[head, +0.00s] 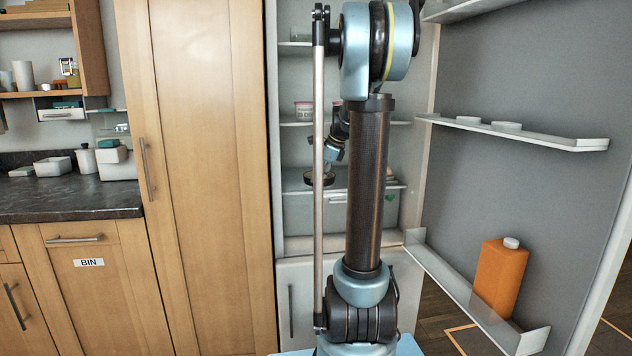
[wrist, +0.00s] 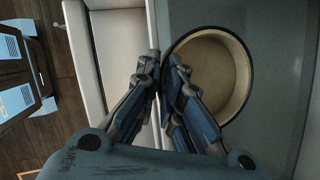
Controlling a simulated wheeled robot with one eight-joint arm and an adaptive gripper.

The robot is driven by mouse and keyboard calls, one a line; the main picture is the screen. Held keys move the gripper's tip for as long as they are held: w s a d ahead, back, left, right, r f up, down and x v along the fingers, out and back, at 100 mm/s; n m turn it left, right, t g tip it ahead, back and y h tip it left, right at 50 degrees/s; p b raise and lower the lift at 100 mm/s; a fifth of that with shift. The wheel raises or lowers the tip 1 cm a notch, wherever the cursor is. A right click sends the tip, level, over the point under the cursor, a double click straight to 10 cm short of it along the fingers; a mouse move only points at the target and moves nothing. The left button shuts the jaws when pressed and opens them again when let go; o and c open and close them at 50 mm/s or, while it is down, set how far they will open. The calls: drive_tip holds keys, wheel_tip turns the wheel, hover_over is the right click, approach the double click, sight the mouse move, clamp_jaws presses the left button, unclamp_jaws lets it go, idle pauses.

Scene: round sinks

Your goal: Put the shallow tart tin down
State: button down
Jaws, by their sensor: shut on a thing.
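The shallow tart tin (wrist: 222,68) is round, with a dark rim and a beige inside, in the wrist view. My gripper (wrist: 165,62) is shut on its near rim, one finger on each side of the wall. In the head view the tin (head: 317,179) is a small dark disc in front of the open fridge's lower shelf and drawer. My gripper (head: 329,168) is just above it there, partly hidden by my arm. I cannot tell whether the tin touches the shelf.
The fridge door stands open at the right, with an orange carton (head: 498,278) in its lower rack (head: 450,283). Pots (head: 304,110) stand on a shelf above the tin. A tall wooden cabinet (head: 205,150) and a dark counter (head: 70,199) are at the left.

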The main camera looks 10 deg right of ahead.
drive_tip(key=shift+w, duration=1.75)
drive_tip(key=shift+w+f, duration=0.3)
drive_tip(key=shift+f, duration=0.4)
drive_tip(key=shift+f, duration=0.1)
drive_tip(key=c, duration=1.8)
unclamp_jaws()
drive_tip(key=shift+o, duration=0.2)
